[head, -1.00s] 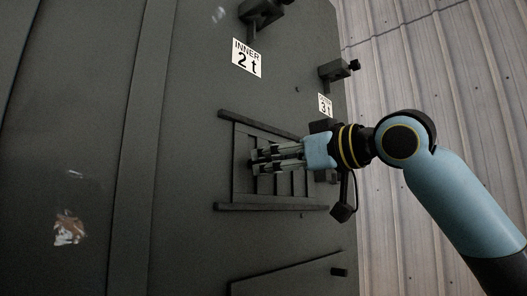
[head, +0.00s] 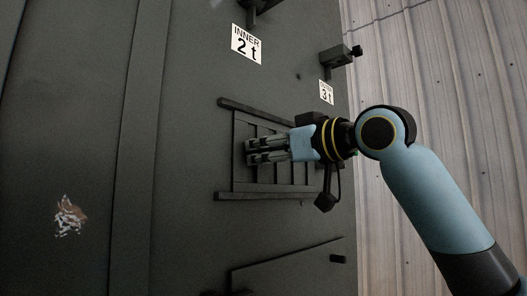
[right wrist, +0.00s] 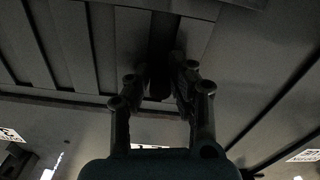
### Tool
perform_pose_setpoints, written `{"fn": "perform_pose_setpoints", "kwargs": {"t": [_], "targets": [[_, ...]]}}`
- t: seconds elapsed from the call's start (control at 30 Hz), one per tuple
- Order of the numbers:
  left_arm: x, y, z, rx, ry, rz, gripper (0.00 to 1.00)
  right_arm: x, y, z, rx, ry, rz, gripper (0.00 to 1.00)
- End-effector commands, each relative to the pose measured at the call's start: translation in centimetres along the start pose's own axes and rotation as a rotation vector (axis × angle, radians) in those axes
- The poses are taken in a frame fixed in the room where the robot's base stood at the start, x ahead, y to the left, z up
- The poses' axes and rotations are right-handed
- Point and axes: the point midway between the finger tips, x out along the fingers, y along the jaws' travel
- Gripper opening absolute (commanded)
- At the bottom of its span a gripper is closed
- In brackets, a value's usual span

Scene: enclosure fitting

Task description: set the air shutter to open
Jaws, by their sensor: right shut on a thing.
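The air shutter (head: 275,178) is a dark slatted panel between an upper and a lower rail on the dark enclosure wall, in the head view. My right gripper (head: 249,153) reaches in from the right, its fingers lying across the left part of the slats. In the right wrist view the fingers (right wrist: 160,82) are close together around a dark knob-like part (right wrist: 160,88) of the shutter, which is poorly lit. The fingers hide part of the slats. My left gripper is not in view.
A white "INNER 2t" label (head: 246,45) and a "3t" label (head: 326,92) sit above the shutter. A dark latch-like block (head: 341,56) sticks out at upper right. A sloping ledge (head: 285,258) and a small block (head: 338,259) are below. Corrugated wall (head: 440,80) stands behind.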

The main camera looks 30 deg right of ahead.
Motion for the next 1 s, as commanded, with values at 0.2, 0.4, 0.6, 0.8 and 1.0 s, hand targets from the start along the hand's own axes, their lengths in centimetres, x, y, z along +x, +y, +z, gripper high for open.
{"fn": "perform_pose_setpoints", "kwargs": {"t": [0.2, 0.4, 0.6, 0.8, 1.0], "targets": [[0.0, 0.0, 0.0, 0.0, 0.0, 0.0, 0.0, 0.0, 0.0, 0.0, 0.0, 0.0, 0.0, 0.0], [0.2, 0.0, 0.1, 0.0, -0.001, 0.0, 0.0, 0.0, 0.8, 0.3, -0.004, -0.003, 0.001, 0.0], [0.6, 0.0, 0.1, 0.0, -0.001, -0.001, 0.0, 0.0, 3.1, 0.7, -0.003, -0.002, 0.001, 0.0], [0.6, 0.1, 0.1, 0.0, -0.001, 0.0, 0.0, 0.1, 3.5, 0.7, 0.0, 0.0, 0.002, 0.0], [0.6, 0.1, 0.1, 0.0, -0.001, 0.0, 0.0, 0.0, 3.5, 0.6, -0.001, 0.001, 0.003, 0.27]]}}
